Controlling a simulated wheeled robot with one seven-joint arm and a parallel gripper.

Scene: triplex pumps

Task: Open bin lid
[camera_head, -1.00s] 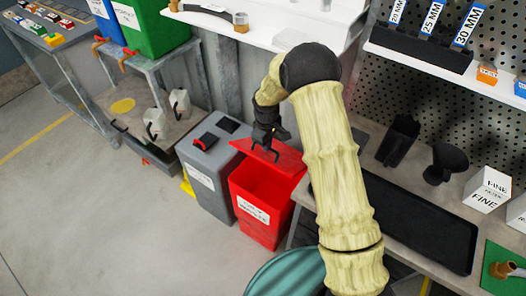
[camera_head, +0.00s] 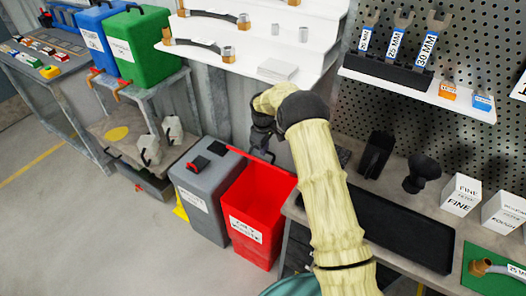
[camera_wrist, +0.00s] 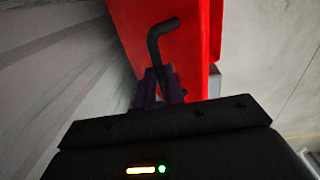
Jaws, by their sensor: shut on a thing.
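The red bin (camera_head: 252,238) stands on the floor beside a grey bin, with a white label on its front. Its open top shows the red inside. The red lid (camera_head: 264,172) is tilted up at the back of the bin, close to the wall. My gripper (camera_head: 262,142) is above the lid at the rear. In the wrist view, my gripper (camera_wrist: 162,85) is shut on the black bent lid handle (camera_wrist: 160,35), with the red of the bin behind it. The fingertips are dark and the exact grip is partly hidden.
The grey bin (camera_head: 208,205) is directly left of the red one. A workbench with a black tray (camera_head: 400,232) is at right. A white shelf (camera_head: 240,58) with hoses hangs above my gripper. The floor (camera_head: 90,235) at left is clear.

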